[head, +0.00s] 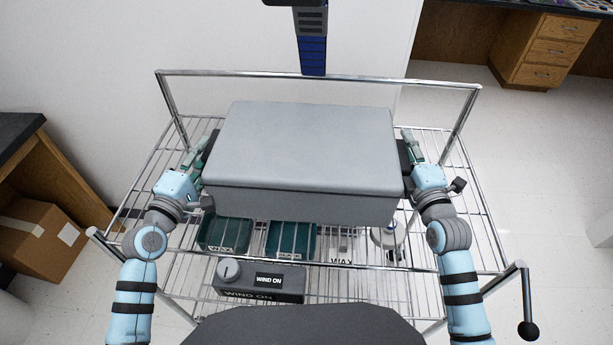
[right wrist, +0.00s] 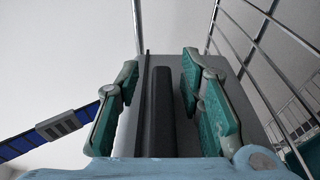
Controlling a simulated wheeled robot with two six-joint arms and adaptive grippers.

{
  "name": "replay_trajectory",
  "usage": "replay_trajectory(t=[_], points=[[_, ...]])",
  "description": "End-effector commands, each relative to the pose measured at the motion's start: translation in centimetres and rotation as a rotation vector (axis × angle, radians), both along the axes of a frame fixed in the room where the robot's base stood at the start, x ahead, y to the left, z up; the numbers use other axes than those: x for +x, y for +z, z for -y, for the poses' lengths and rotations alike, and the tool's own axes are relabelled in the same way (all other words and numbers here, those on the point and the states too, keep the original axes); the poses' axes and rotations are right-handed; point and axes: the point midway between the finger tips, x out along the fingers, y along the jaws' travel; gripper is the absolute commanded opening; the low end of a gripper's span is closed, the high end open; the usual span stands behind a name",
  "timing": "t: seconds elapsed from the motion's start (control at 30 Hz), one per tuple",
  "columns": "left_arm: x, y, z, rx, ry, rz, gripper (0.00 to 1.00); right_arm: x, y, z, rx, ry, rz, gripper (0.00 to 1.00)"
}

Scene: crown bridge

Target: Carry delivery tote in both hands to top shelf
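The delivery tote (head: 303,146) is a large grey lidded box, level, over the top wire shelf (head: 455,205) of a chrome rack. I cannot tell whether its base touches the wires. My right gripper (head: 411,150) is at the tote's right end. In the right wrist view, its teal fingers (right wrist: 160,85) stand apart on either side of a dark handle bar (right wrist: 161,110), with gaps visible on both sides. My left gripper (head: 200,152) is at the tote's left end; its grip is partly hidden by the tote.
Teal bins (head: 292,240) and a grey "WIND ON" box (head: 260,281) show below the tote. A chrome rail (head: 320,74) runs behind it. A cardboard box (head: 40,240) sits under the left bench. A wooden drawer unit (head: 545,48) stands at the far right.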

Motion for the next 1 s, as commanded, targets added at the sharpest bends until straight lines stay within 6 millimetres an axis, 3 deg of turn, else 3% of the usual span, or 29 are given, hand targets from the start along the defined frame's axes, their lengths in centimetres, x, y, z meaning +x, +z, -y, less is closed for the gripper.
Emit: replay_trajectory(t=[0.4,0.57,0.67,0.9,1.0], points=[[-9.5,-0.1,-3.0,0.007,0.000,-0.003,0.35,0.0,0.0,0.0,0.000,0.000,0.000,0.35],[-11.0,0.0,-3.4,0.001,-0.002,0.000,0.35,-0.6,-0.1,0.1,0.000,0.000,-0.001,0.35],[-11.1,0.1,-3.4,-0.001,-0.002,0.002,0.35,-2.4,-0.1,0.2,-0.002,0.001,-0.001,0.35],[-11.0,0.0,-3.4,0.000,-0.002,0.001,0.35,-9.0,-0.1,0.8,-0.005,0.001,-0.004,0.35],[-11.0,0.0,-3.4,0.000,-0.001,0.001,0.35,-10.9,0.0,0.9,-0.004,0.001,-0.002,0.35]])
